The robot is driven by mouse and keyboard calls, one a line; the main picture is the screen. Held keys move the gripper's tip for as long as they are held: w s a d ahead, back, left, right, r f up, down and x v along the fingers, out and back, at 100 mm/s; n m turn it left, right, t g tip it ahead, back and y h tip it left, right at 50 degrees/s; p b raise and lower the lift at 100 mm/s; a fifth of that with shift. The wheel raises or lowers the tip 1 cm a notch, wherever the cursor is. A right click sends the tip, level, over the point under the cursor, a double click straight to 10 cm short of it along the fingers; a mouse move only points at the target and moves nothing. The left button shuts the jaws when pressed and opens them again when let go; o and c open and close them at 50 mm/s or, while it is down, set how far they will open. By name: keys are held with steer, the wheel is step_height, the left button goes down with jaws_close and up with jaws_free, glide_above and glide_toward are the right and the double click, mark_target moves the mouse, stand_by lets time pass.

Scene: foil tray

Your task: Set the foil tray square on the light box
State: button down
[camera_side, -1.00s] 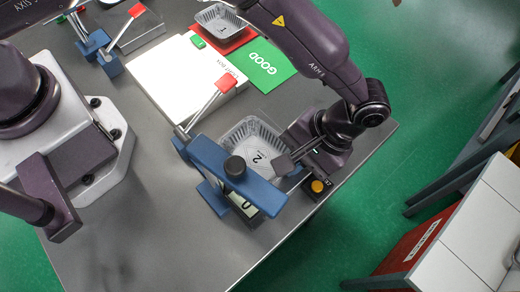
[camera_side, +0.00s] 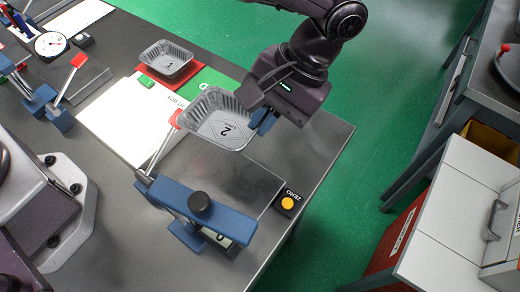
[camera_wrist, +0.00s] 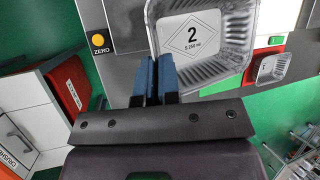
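The foil tray marked 2 (camera_side: 217,122) is in the air beside the right edge of the light box, tilted in the side view. The exact grip on the rim is partly hidden.
Another foil tray, marked 1 (camera_side: 166,60), sits on a red card beside a green card (camera_side: 212,84). A blue clamp-like stand (camera_side: 200,212) with a black knob stands at the front, near a yellow ZERO button (camera_side: 287,203). A red-tipped lever (camera_side: 165,145) rises beside the light box.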

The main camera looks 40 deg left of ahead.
steer(key=w+a+r+m, duration=0.15)
steer(key=w+a, duration=0.25)
steer(key=a, duration=0.9)
steer(key=n+t+h, duration=0.7)
steer(key=n+h, duration=0.3)
steer(key=n, duration=2.2)
glide_above(116, 110)
steer(key=s, duration=0.1)
step_height(116, 110, down, 7)
steer(key=shift+s, duration=0.1)
steer(key=n, duration=0.1)
steer(key=a+n+t+y, duration=0.1)
steer(key=shift+s+f+n, duration=0.2)
steer(key=shift+f+n, duration=0.15)
steer(key=shift+a+f+n+t+y, duration=0.2)
steer(key=shift+a+n+t+y, duration=0.25)
steer(key=shift+n, duration=0.45)
steer(key=shift+f+t, duration=0.1)
steer(key=shift+t, duration=0.15)
steer(key=shift+f+n, duration=0.2)
steer(key=shift+n, duration=0.1)
steer(key=shift+w+f, duration=0.1)
steer(key=shift+f, duration=1.6)
steer(key=shift+f, duration=0.25)
